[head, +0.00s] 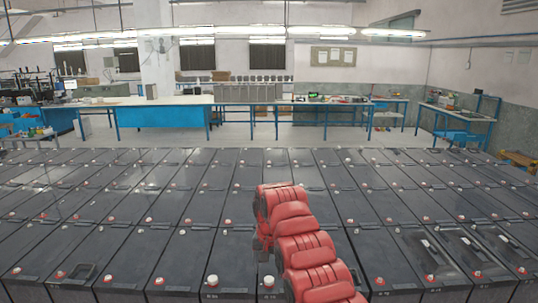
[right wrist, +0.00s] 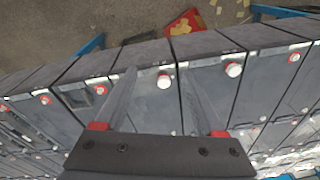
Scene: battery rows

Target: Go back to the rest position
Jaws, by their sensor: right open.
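My right arm, red, reaches in from the bottom of the head view over the battery rows. Its gripper (head: 262,243) is mostly hidden by the arm and points down at the near rows. In the right wrist view my right gripper (right wrist: 157,72) is open, its two grey fingers apart with nothing held. A dark battery (right wrist: 148,105) with a white cap lies beyond and between the fingers; I cannot tell whether they touch it. My left gripper is not in the head view.
Rows of dark batteries (head: 130,250) with red and white caps fill the foreground, closely packed. Blue-framed workbenches (head: 160,118) stand along the back. Grey floor (head: 235,131) shows between the benches and the rows. A wooden pallet (head: 520,160) lies at the far right.

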